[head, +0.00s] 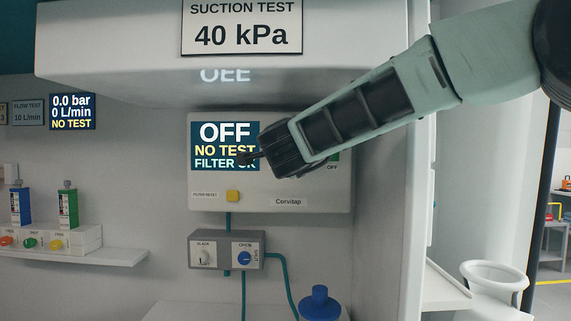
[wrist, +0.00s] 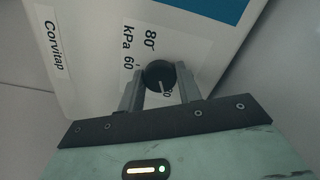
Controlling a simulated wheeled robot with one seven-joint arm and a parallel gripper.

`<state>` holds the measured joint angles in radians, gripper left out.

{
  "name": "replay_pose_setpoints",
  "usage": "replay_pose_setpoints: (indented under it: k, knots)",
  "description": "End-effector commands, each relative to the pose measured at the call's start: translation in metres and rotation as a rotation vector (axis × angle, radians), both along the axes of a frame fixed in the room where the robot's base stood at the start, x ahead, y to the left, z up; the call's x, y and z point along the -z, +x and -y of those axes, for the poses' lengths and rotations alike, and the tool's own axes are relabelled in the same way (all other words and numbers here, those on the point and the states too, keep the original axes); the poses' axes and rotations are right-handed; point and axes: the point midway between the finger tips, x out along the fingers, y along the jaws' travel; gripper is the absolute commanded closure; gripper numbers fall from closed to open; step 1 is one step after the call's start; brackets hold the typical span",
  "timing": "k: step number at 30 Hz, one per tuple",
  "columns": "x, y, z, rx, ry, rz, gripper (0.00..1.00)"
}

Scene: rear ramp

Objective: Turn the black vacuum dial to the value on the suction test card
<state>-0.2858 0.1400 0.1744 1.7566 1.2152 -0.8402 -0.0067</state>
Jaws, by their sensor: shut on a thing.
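The suction test card (head: 241,27) reads 40 kPa at the top of the head view. Below it, the white vacuum unit (head: 270,200) has a display (head: 224,146) showing OFF, NO TEST and a partly covered FILTER line. The black vacuum dial (wrist: 158,73) is round with a pale pointer line; 80, 60 and kPa are printed beside it in the wrist view. My gripper (wrist: 160,80) is shut on the dial, one finger on each side. In the head view my wrist hides the dial. Part of its scale is hidden by my fingers.
A yellow filter reset button (head: 233,196) is low on the unit. Below hangs a grey box with a white knob (head: 204,257) and a blue knob (head: 245,258). A shelf (head: 110,258) with colored knobs is at left.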

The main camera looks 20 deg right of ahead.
Motion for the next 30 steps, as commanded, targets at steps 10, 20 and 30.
replay_pose_setpoints:
  k: [10,20,30]
  knots:
    - [0.0035,-0.0004,-0.0026,-0.006,0.313,0.104,0.88]
    - [0.0032,-0.0004,-0.0030,-0.007,0.607,0.197,0.88]
    - [0.0015,-0.0004,-0.0033,-0.007,0.834,0.270,0.88]
